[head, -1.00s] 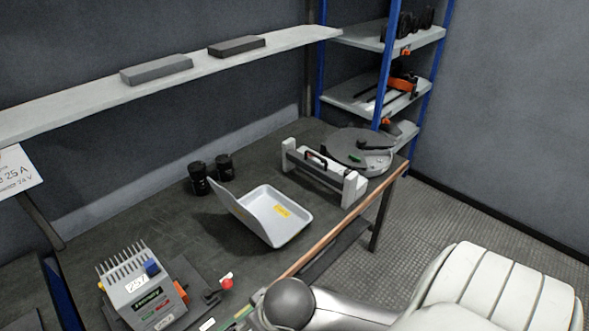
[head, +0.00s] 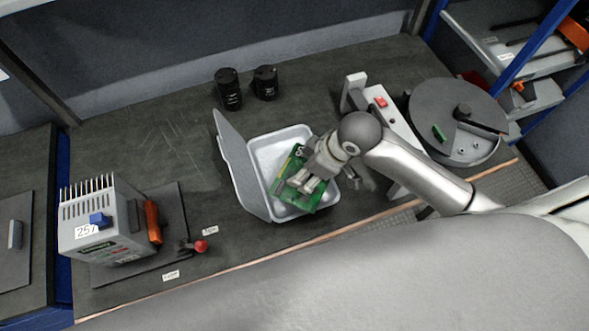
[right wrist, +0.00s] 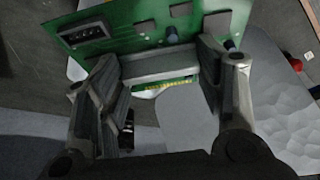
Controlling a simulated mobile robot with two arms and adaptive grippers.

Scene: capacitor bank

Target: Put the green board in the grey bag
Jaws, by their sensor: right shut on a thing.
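The green board (head: 312,200) shows over the opening of the grey bag (head: 259,147), tilted. The bag looks like a pale grey open tray with a raised flap on its left side. My right gripper (head: 305,182) is shut on the board, above the bag. In the right wrist view, the board (right wrist: 140,22) spans across the fingertips of my right gripper (right wrist: 165,65), with dark and grey parts on its face. I cannot tell whether the board touches the bag's floor. My left gripper is not in view.
Two black cylinders (head: 229,88) stand behind the bag. A grey device (head: 110,225) with fins and a red-knobbed lever (head: 200,246) are at the left. A grey stand with a red switch (head: 380,102) and a round turntable (head: 455,110) are at the right. The bench between device and bag is clear.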

